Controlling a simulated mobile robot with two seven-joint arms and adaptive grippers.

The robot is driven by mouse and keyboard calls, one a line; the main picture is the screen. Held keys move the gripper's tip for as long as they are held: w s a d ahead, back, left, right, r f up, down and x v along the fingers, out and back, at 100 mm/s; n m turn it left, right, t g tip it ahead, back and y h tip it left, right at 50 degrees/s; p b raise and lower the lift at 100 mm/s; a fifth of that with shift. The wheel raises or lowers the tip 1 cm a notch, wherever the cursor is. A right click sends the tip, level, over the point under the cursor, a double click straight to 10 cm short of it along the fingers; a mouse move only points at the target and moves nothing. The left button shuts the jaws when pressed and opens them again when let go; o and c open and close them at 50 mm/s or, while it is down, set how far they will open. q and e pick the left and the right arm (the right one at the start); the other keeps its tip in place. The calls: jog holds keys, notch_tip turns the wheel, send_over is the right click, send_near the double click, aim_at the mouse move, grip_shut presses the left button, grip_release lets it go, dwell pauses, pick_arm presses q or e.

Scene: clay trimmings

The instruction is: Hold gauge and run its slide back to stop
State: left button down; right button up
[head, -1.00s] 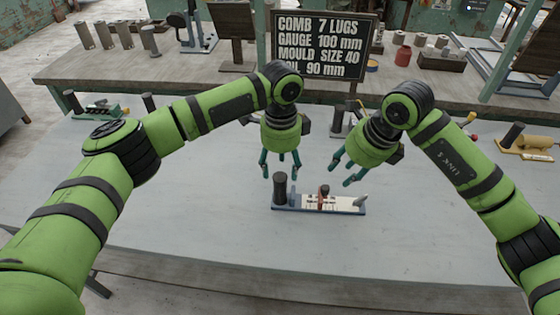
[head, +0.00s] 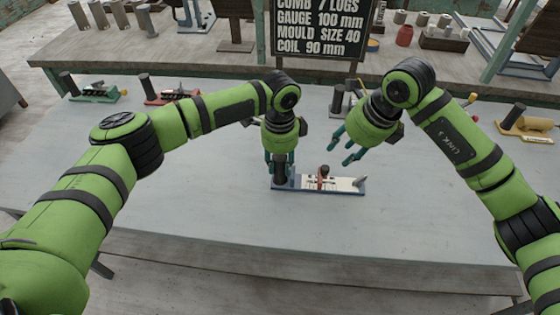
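The gauge (head: 345,184) lies on the pale worktable, with a blue base and a white scale strip. Its upright black handle (head: 280,172) stands at the left end. A red slide with a dark knob (head: 323,174) sits near the middle of the strip. A grey slanted piece (head: 359,182) is at the right end. My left gripper (head: 280,174) points down with its fingers around the black handle; whether they press on it I cannot tell. My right gripper (head: 342,152) is open and empty, above and behind the slide, apart from it.
Other gauge-like tools stand behind: a green one (head: 98,95), a red one (head: 170,97), and a yellow one (head: 530,126) at the right. A sign board (head: 318,28) stands on the rear bench. The table's front area is clear.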

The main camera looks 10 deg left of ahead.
aim_at(326, 167)
jog(key=shift+o, duration=0.7)
jog(key=shift+m+t, duration=0.4)
jog(key=shift+m, duration=0.3)
jog(key=x, duration=0.9)
jog(key=shift+s+a+f, duration=0.15)
jog(key=shift+s+f, duration=0.05)
jog(key=shift+f, duration=0.25)
grip_shut()
